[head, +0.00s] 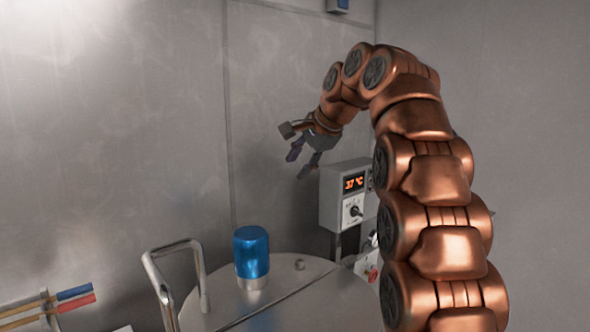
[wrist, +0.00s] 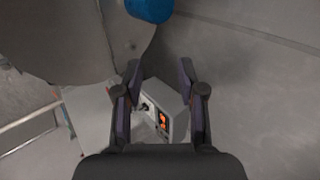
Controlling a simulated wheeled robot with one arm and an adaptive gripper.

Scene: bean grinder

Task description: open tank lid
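The tank's round grey metal lid (head: 225,307) is at the bottom of the head view, with a seam across it; it lies flat. A bent metal handle (head: 170,270) stands at its left side. A blue cylinder (head: 251,252) on a metal collar stands on the lid. In the wrist view the lid (wrist: 85,45) is at the upper left, with the blue cylinder (wrist: 149,8) at the top edge. My gripper (head: 298,165) is in the air above the lid's back right, apart from it. Its fingers (wrist: 160,78) are spread with nothing between their tips.
Blue and red tipped rods (head: 70,300) are at the lower left. Metal walls (head: 120,130) close off the back.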

